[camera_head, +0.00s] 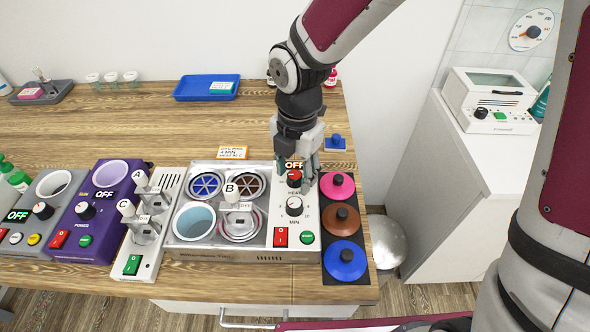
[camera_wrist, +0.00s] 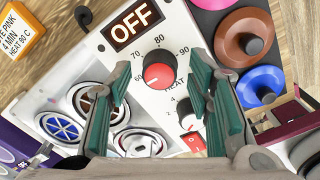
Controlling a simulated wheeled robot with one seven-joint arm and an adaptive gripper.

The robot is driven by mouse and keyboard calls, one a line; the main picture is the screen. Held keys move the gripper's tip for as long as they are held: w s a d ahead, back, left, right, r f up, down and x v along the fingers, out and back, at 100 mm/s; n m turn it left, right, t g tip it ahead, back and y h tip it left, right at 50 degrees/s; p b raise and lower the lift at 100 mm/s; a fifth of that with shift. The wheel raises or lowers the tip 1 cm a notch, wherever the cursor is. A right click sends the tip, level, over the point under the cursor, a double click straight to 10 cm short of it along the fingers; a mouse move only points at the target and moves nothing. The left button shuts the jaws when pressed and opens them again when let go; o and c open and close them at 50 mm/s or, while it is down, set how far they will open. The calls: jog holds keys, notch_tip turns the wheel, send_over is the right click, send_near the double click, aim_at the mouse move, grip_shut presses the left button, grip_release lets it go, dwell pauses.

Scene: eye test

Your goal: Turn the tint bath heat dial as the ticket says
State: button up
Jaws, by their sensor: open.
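The tint bath (camera_head: 180,246) is a silver unit with a white control panel on its right. Its heat dial (camera_head: 294,179) is a red-capped knob; in the wrist view the dial (camera_wrist: 158,72) sits under an OFF display (camera_wrist: 138,20), with 70, 80 and 90 around it. I cannot read its pointer surely. The orange-edged ticket (camera_head: 232,152) lies behind the bath; in the wrist view the ticket (camera_wrist: 20,35) reads pink, 4 MIN, HEAT 80 C. My gripper (camera_head: 298,166) is open above the panel. In the wrist view its green-padded fingers (camera_wrist: 162,86) appear either side of the dial, apart from it.
A second knob (camera_head: 294,206), marked MIN, a red switch (camera_head: 280,237) and a green button (camera_head: 307,237) are nearer the front. Pink, brown and blue lids (camera_head: 337,186) lie close on the right. A blue tray (camera_head: 190,90) lies behind.

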grip_shut()
